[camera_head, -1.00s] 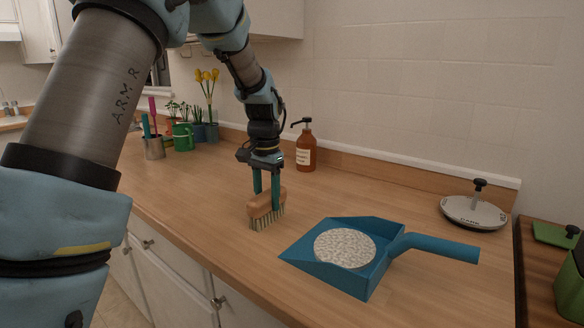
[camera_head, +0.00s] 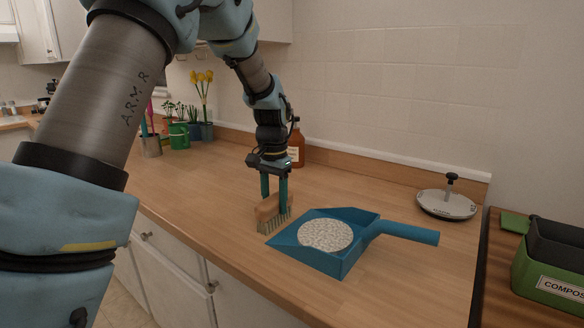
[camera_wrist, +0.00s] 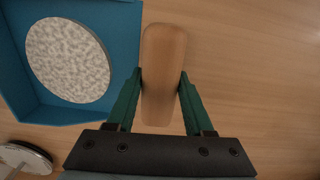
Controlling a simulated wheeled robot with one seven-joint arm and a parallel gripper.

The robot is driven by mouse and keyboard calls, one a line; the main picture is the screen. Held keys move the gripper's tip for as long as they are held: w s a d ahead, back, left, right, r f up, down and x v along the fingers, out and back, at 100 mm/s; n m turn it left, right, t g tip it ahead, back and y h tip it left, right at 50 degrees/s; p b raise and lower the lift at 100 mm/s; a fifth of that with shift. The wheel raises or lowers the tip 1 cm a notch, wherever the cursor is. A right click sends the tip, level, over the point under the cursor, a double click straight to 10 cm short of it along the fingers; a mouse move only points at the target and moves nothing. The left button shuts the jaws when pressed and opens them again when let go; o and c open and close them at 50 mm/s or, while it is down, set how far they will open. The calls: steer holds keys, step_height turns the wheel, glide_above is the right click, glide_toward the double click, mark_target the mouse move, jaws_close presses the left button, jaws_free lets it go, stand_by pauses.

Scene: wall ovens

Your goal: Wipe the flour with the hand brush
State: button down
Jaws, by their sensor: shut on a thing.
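My gripper (camera_head: 273,184) is shut on the wooden back of the hand brush (camera_head: 268,208), its bristles pointing down at or near the counter. The wrist view shows the green fingers on both sides of the brush (camera_wrist: 163,75). The blue dustpan (camera_head: 360,222) lies on the counter just right of the brush, very close to its bristles; I cannot tell if they touch. In the wrist view the flour (camera_wrist: 68,60) and dustpan (camera_wrist: 122,45) are to the left of the brush.
A brown pump bottle (camera_head: 297,148) stands behind my gripper. A round lidded metal thing (camera_head: 446,204) lies right of the dustpan, and a green compost bin (camera_head: 550,275) stands at far right. Potted plants (camera_head: 200,130) are at the back left. The counter (camera_head: 200,190) left of the brush is clear.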

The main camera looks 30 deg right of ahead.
steer(key=r, duration=0.1)
steer(key=r+p, duration=0.2)
steer(key=r, duration=0.1)
steer(key=shift+s+d, duration=0.1)
steer(key=shift+s, duration=0.15)
steer(key=shift+r+p, duration=2)
steer(key=shift+r, duration=0.1)
